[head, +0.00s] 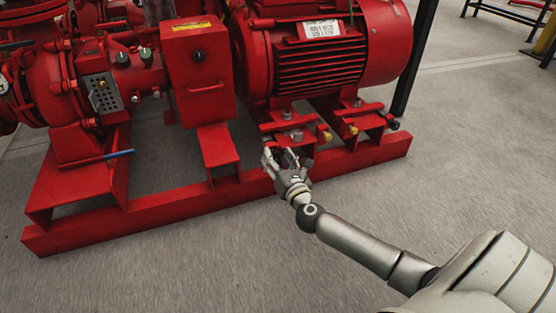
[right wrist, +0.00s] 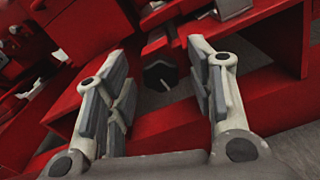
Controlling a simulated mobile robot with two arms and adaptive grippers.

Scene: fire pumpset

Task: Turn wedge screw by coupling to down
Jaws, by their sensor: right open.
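My right gripper (head: 279,157) is open at the red base frame, in front of the motor's near feet. In the right wrist view its two grey fingers (right wrist: 158,58) stand apart. Between and beyond them is a dark, roughly six-sided screw head (right wrist: 160,74) with a light pin, on a red block. It lies in the gap, and I cannot tell whether either finger touches it. In the head view the gripper hides this screw head. I take it for the wedge screw by the coupling. My left gripper is not in view.
The red motor (head: 315,55) stands above and behind the gripper. A red coupling guard box (head: 198,70) is to its left. Brass-coloured screw ends (head: 326,136) stick out at right. The red base rail (head: 350,160) runs below. The grey floor in front is clear.

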